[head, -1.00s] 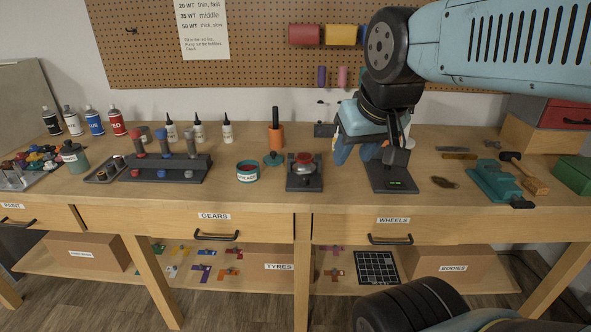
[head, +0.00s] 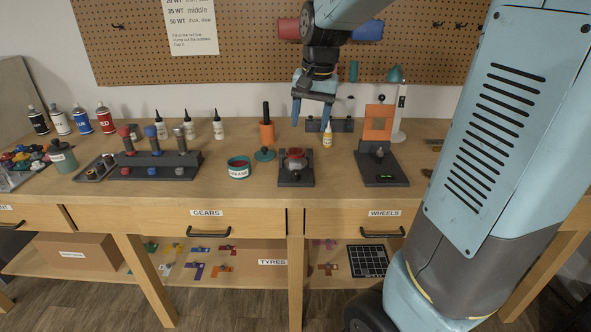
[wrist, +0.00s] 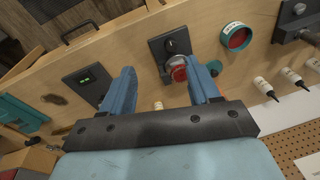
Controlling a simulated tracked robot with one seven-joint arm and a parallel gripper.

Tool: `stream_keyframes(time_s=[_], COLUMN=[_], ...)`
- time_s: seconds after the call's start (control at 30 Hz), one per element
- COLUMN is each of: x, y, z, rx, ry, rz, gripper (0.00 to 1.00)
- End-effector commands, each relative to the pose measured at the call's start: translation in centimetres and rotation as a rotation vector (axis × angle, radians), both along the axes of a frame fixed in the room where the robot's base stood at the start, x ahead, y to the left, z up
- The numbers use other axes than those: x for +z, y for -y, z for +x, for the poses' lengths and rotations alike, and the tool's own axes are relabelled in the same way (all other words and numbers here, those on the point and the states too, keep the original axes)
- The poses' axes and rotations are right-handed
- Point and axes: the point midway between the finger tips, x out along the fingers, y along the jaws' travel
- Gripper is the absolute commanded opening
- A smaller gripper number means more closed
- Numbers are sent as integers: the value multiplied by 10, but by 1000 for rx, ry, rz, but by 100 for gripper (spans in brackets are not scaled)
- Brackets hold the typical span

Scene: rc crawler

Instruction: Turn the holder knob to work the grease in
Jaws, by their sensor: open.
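The holder (head: 296,180) is a dark block on the bench with a red round part (head: 296,157) seated in it. A small grey knob shows on its front, but its details are too small to tell. In the wrist view the holder (wrist: 157,46) and the red part (wrist: 178,69) lie ahead of the fingers, nearer the right one. My gripper (head: 312,117) is open and empty, pointing down above and slightly behind the holder, apart from it. The wrist view shows both blue fingers of my gripper (wrist: 163,70) spread wide.
The grease tin (head: 239,173) stands open left of the holder, with its teal lid (head: 264,154) beside it. An orange pot (head: 267,135) with a black handle stands behind. A small yellow-tipped bottle (head: 327,140) is near my right finger. A dark scale (head: 382,178) sits to the right.

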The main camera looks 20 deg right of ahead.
Motion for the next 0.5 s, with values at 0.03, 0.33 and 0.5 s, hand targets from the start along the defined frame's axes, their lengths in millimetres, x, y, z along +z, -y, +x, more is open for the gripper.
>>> stream_keyframes(time_s=[0.03, 0.33, 0.5], x=[-9, -48, -59], y=[-2, -6, -6], z=[14, 75, 90], rx=[-26, -182, -223], ry=[-27, -132, -155], rz=[-2, -25, -37], gripper=[61, 61, 61])
